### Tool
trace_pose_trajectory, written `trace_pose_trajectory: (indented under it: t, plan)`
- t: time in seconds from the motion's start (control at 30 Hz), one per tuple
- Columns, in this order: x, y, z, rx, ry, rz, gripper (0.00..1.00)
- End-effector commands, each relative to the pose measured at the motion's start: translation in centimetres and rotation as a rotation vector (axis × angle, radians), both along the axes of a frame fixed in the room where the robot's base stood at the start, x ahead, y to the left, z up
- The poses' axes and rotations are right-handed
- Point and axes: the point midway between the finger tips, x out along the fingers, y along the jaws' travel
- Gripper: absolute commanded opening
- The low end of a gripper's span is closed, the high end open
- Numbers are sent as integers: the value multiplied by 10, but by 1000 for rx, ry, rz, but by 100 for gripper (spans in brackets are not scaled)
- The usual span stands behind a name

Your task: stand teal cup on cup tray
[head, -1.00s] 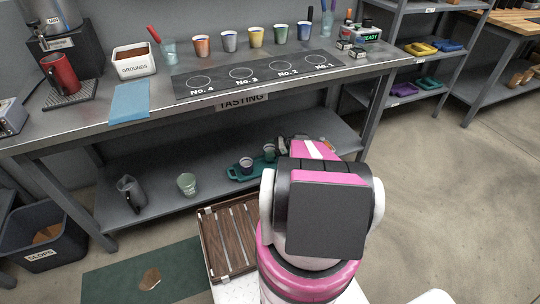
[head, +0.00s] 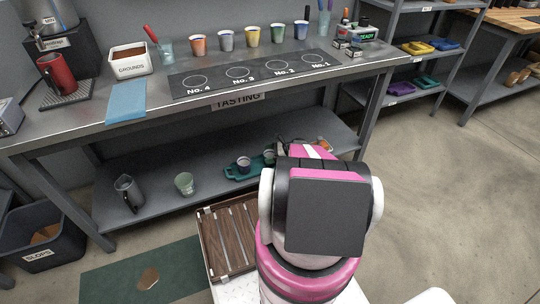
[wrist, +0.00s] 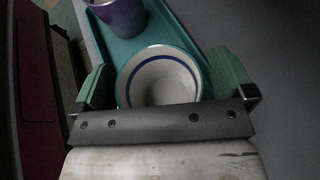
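The teal cup (head: 269,157) stands on the teal cup tray (head: 235,173) on the lower shelf. In the wrist view the cup (wrist: 160,80) shows its pale inside and blue-ringed rim from above; most of its outer wall is hidden. My gripper (wrist: 165,85) is open around it, with a green finger on each side and a small gap between each finger and the rim. A purple cup (wrist: 121,14) stands on the tray (wrist: 180,35) beyond it; it also shows in the head view (head: 244,163). My arm hides the gripper in the head view.
A clear greenish cup (head: 185,183) and a dark pitcher (head: 128,193) stand on the lower shelf (head: 155,178) to the left. The tabletop above holds a row of cups. A slatted wooden tray (head: 228,240) lies beside my arm.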

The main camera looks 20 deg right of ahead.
Motion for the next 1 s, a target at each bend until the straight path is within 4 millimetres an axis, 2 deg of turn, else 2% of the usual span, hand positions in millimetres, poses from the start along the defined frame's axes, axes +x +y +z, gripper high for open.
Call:
trace_pose_trajectory:
  t: [0.27, 0.37, 0.7, 0.9, 1.0]
  plan:
    - [-2, -4, 6, 0, 0, -1, 100]
    - [-6, -16, 11, 0, -1, -3, 100]
    - [-28, -75, 37, -1, 0, -2, 100]
    - [-36, -97, 47, 0, -1, -2, 100]
    - [-38, -102, 49, 0, 0, 0, 100]
